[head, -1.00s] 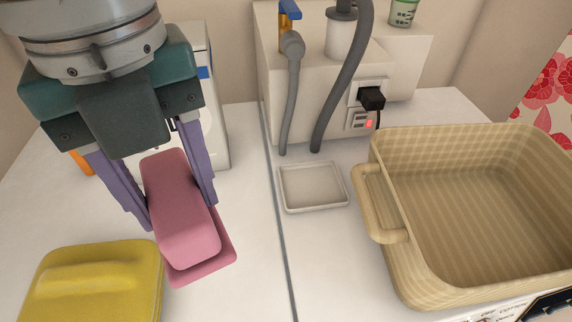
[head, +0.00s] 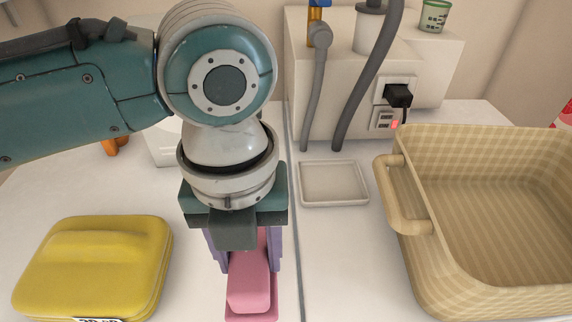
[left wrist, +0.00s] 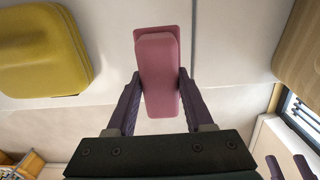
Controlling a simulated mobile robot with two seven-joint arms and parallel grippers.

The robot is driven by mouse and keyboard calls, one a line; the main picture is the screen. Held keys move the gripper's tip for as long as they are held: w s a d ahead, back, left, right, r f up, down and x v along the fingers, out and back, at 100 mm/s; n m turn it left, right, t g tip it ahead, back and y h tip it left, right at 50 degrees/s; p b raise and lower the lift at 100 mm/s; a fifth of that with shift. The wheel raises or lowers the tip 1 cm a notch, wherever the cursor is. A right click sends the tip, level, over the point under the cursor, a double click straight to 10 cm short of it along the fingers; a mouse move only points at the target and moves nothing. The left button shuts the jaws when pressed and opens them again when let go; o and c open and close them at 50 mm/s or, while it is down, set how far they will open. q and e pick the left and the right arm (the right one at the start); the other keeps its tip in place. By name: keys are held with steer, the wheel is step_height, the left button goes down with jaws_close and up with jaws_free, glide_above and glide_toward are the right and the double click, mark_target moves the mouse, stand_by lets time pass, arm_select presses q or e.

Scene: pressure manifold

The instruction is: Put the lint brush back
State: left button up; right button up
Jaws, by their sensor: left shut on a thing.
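The lint brush (head: 250,285) is a pink block with a wider, flat pink base. My left gripper (head: 243,262) is shut on it, one purple finger on each side, near the front of the white worktop. In the left wrist view the brush (left wrist: 158,70) lies between the two fingers of my left gripper (left wrist: 158,88). I cannot tell whether its base touches the surface. A small, shallow, pale grey tray (head: 334,185) lies empty beyond and to the right of the brush. Two purple fingers of my right gripper (left wrist: 289,167) show apart at the lower right of the left wrist view.
A yellow case (head: 95,265) lies left of the brush. A large beige basket (head: 408,225) stands on the right. Behind the tray, a white box (head: 345,110) carries grey hoses (head: 368,90) and a black plug (head: 398,95). A dark seam (head: 297,230) divides the worktop.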

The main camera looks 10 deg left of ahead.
mark_target(253, 274)
arm_select(q)
steer(key=shift+f+b, duration=0.45)
steer(key=shift+f, duration=1.8)
steer(key=shift+f, duration=0.2)
steer(key=o, duration=1.2)
